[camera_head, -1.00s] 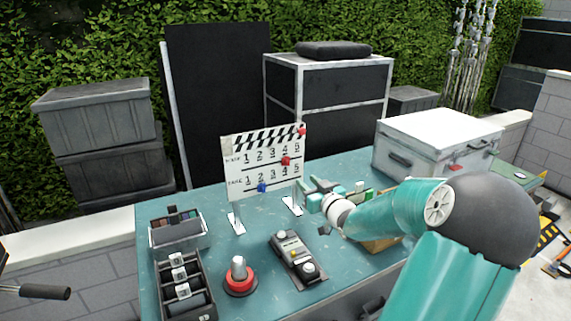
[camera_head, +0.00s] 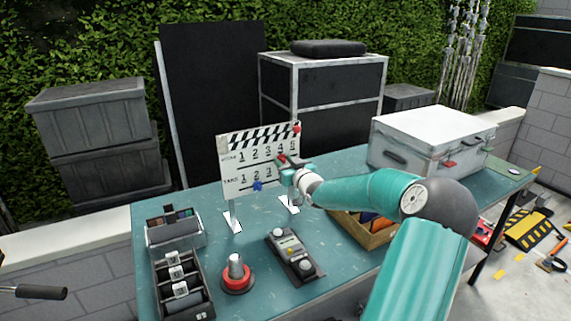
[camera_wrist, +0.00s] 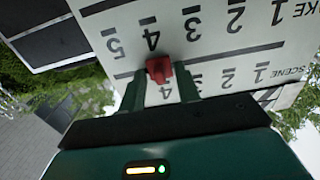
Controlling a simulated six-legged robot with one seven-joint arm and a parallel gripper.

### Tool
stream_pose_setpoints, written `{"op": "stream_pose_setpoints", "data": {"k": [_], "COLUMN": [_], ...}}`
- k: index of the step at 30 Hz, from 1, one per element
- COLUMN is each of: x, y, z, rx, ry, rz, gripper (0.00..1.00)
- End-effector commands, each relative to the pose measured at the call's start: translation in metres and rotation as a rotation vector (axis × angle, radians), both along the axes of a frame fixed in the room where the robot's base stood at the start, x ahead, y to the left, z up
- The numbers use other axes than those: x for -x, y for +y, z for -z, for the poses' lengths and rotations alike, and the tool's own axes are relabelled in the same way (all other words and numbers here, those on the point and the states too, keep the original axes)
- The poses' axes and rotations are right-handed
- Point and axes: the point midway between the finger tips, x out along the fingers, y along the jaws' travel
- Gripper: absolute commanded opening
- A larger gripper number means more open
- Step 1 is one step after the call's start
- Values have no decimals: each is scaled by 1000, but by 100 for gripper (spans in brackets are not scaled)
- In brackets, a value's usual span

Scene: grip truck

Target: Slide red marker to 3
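The white clapperboard (camera_head: 232,160) stands on the teal table with two rows numbered 1 to 5. The red marker (camera_head: 281,159) sits on the line under the upper row, by the 4. In the wrist view, where the board appears upside down, the red marker (camera_wrist: 159,69) lies between the two green fingers of my gripper (camera_wrist: 160,86). The fingers are apart, with a gap beside the marker. In the head view my gripper (camera_head: 287,167) is at the board's face and partly hides it. A blue marker (camera_head: 257,186) sits under the lower row.
In front of the board are a grey control box (camera_head: 290,255), a red-based knob (camera_head: 237,275) and a black tray (camera_head: 180,285). A wooden box (camera_head: 375,235) lies under my arm. A white case (camera_head: 425,140) stands at right.

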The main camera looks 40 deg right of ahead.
Motion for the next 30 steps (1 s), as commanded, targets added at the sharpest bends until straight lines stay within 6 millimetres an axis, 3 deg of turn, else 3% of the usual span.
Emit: {"op": "stream_pose_setpoints", "data": {"k": [3, 8, 9, 14, 21, 30], "x": [0, 0, 0, -2, -13, -13], "y": [0, 0, 0, 6, 41, 44], "z": [0, 0, 0, 0, 0, 1], "rx": [0, 0, -1, 0, -1, -2], "ry": [0, 0, 0, 1, 3, 0], "rz": [0, 0, 0, -3, -5, 0], "gripper": [33, 1, 0, 0, 0, 0]}}
